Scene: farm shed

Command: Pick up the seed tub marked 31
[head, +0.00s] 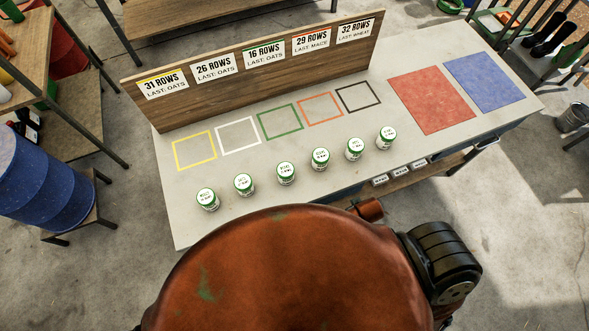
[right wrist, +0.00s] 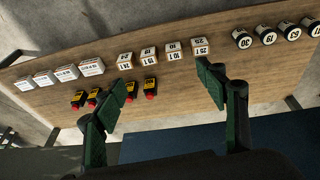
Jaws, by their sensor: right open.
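Several white seed tubs with green-rimmed lids stand upright in a diagonal row on the pale bench (head: 330,190) in the head view. They run from the near-left tub (head: 207,199) to the far-right tub (head: 386,138). Their lid marks are too small to read, so I cannot tell which is marked 31. My right gripper (right wrist: 165,85) is open and empty in the right wrist view, its green fingers wide apart over or in front of a wooden shelf. No green-lidded tub shows between them. My left gripper is in neither view.
A wooden board (head: 260,75) with row signs, "31 ROWS" leftmost, stands behind coloured outlines. Red (head: 432,100) and blue (head: 485,82) mats lie right. The wooden shelf (right wrist: 210,105) holds numbered blocks (right wrist: 174,52), dark round pots (right wrist: 265,35) and white boxes (right wrist: 66,73).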

